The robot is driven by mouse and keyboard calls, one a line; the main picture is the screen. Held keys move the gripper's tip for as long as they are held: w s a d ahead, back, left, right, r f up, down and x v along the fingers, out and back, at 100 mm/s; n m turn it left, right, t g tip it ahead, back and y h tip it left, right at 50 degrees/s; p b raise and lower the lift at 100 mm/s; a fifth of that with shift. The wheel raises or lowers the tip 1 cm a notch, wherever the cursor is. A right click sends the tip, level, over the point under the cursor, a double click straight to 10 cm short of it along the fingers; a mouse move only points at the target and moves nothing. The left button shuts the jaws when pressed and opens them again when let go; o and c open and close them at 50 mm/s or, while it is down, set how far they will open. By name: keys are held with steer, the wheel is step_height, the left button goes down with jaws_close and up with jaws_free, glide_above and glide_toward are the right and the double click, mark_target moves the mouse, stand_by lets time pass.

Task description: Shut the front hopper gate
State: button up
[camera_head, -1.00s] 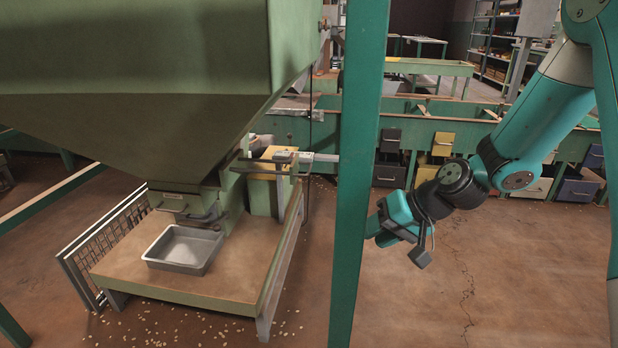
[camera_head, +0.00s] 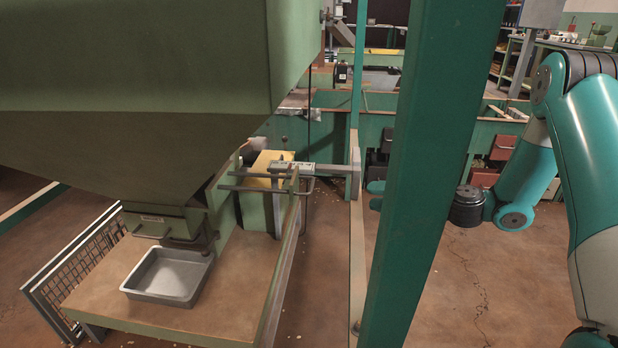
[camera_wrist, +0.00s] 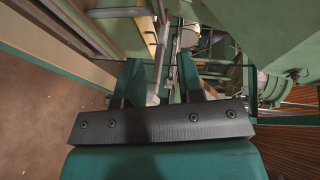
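The large green hopper (camera_head: 135,150) fills the upper left of the head view and narrows to an outlet (camera_head: 158,222) with a small wire handle. A grey metal tray (camera_head: 168,298) lies below the outlet on a wooden-topped stand (camera_head: 215,290). Metal rods and a bracket (camera_head: 265,182) stick out right of the outlet; I cannot tell how far the gate is open. My gripper is mostly hidden behind the green post in the head view. In the wrist view my gripper (camera_wrist: 158,68) has its two fingers apart, with rods and green structure beyond them. It holds nothing visible.
A thick green post (camera_head: 430,150) stands between my camera and my gripper. A thinner upright and rail (camera_head: 357,240) stand left of it. A wire mesh panel (camera_head: 80,270) leans at the stand's left. Open floor (camera_head: 460,290) lies right of the post.

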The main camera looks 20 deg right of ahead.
mark_target(311, 185)
steer(key=shift+d+b+x, duration=0.2)
steer(key=shift+b+x, duration=2)
steer(key=shift+x, duration=6.75)
steer(key=shift+w, duration=0.2)
jaws_close()
